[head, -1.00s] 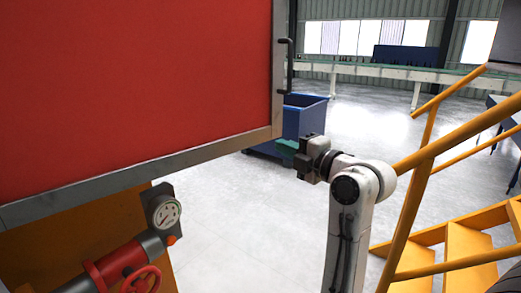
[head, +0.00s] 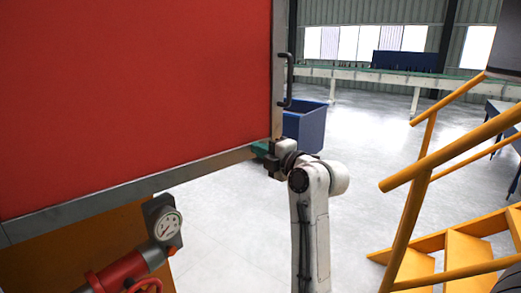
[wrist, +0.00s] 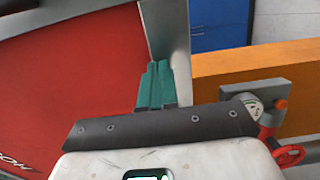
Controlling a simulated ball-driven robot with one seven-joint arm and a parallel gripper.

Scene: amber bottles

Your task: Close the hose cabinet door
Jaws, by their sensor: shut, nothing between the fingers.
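The hose cabinet door (head: 140,100) is a large red panel in a grey metal frame, filling the left of the head view. It stands open, with the orange cabinet (head: 115,240) behind and below it. A dark handle (head: 287,80) sits on its right edge. My gripper (head: 262,150) is at the door's lower right corner, below the handle. In the wrist view, the green fingers (wrist: 156,85) are together and empty, beside the metal frame (wrist: 166,35) and overlapping the red panel (wrist: 80,80). I cannot tell if they touch the door.
A pressure gauge (head: 166,224) and red pipe (head: 125,268) show at the cabinet. A blue bin (head: 308,125) stands behind my gripper. Yellow stairs and railings (head: 405,215) rise at the right. The grey floor (head: 350,140) between is clear.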

